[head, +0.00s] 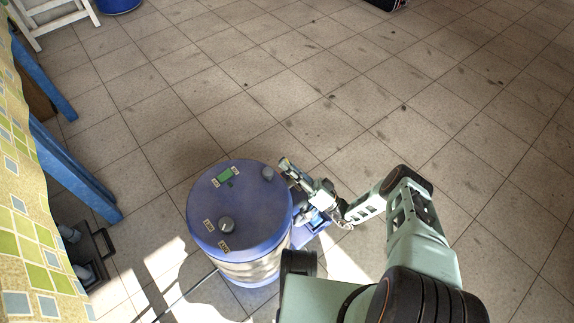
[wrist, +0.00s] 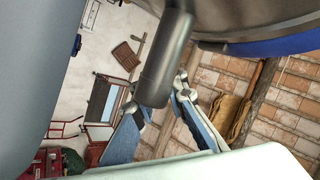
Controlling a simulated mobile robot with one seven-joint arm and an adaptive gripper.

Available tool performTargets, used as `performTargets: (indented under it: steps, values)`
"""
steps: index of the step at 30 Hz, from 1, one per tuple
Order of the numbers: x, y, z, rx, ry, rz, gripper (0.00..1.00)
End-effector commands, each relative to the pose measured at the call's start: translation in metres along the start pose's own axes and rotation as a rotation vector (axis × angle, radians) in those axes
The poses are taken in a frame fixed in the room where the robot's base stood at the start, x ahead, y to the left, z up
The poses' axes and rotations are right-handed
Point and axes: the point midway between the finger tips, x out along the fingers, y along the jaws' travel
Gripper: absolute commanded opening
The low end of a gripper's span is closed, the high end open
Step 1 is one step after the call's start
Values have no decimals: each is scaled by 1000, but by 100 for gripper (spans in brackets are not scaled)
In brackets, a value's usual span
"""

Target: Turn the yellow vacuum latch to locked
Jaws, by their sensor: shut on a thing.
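The blue vacuum drum (head: 240,205) stands on the floor, with a blue lid, grey knobs, small yellow labels and a metal-banded side. My gripper (head: 296,174) is at the right edge of its lid. In the wrist view my gripper (wrist: 158,104) is shut on a dark grey rod-shaped part (wrist: 166,62), with a finger on each side. The drum's curved grey side and blue edge (wrist: 285,43) fill the upper right there. I see no clearly yellow latch; the gripper hides much of that spot, and I cannot tell the latch's position.
A blue part (head: 318,219) sits low beside the drum, under my gripper. A table with a patterned yellow-green cloth (head: 32,225) and blue legs (head: 75,170) stands at the left. A dark crate (head: 93,258) lies near it.

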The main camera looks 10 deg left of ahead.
Motion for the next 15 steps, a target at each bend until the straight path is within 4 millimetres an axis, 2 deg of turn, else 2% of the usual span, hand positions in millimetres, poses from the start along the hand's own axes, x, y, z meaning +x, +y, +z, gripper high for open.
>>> performTargets:
  steps: [10,11,15]
  values:
    - [-1,0,1,1,0,0,0]
    - [-1,0,0,1,0,0,16]
    - [-1,0,0,1,0,0,31]
